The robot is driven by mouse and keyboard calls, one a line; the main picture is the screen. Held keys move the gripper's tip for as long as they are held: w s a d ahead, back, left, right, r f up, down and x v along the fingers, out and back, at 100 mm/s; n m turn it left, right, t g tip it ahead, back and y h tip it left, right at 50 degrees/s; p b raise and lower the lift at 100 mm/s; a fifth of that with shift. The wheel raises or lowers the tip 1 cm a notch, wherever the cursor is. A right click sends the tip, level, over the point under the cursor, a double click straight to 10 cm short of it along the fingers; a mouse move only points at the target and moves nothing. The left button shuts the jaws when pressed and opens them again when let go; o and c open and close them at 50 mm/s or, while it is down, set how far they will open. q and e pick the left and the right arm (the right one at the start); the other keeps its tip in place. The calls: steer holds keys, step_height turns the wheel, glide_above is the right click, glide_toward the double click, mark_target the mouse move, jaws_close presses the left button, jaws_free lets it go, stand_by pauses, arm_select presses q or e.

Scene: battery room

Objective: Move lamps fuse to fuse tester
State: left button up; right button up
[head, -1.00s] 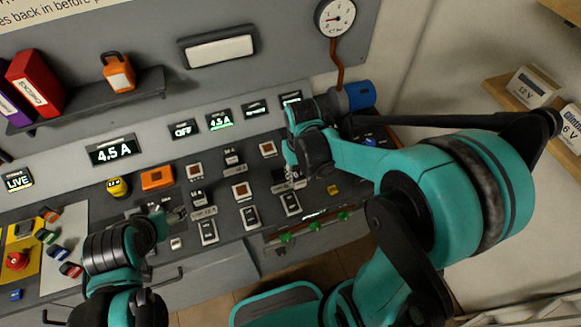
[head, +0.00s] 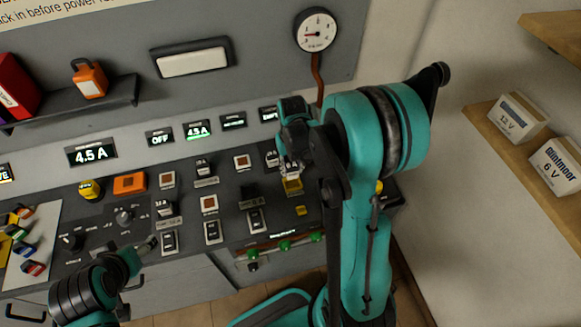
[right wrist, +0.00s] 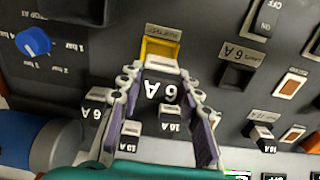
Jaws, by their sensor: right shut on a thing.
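The lamps fuse (right wrist: 163,92), a dark block marked 6 A with a pale edge, is between the fingers of my right gripper (right wrist: 163,112), which is shut on it. My right gripper also shows in the head view (head: 291,168). The yellow fuse tester (right wrist: 161,48) is directly beyond the fuse; in the head view it (head: 292,186) sits just under the fingers. I cannot tell whether the fuse touches the tester. The lamps socket (right wrist: 237,72) is dark and empty. My left gripper (head: 147,246) hangs low at the panel's front; its finger opening is unclear.
Other fuses (right wrist: 170,122) and switches (head: 213,231) crowd the panel around the tester. A blue knob (right wrist: 33,41) and a blue cylinder (right wrist: 50,148) are at the left of the wrist view. Green terminals (head: 284,245) line the panel's front edge.

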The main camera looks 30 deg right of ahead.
mark_target(293, 176)
steer(key=f+b, duration=0.2)
steer(key=f, duration=0.1)
steer(key=shift+d+f, duration=0.15)
steer(key=shift+d, duration=0.05)
steer(key=shift+f+b, duration=0.4)
steer(key=shift+f, duration=0.2)
stand_by(0.9)
steer(key=shift+f+b, duration=0.55)
steer(key=shift+b, duration=0.2)
steer(key=o, duration=0.8)
steer(key=shift+o, duration=0.6)
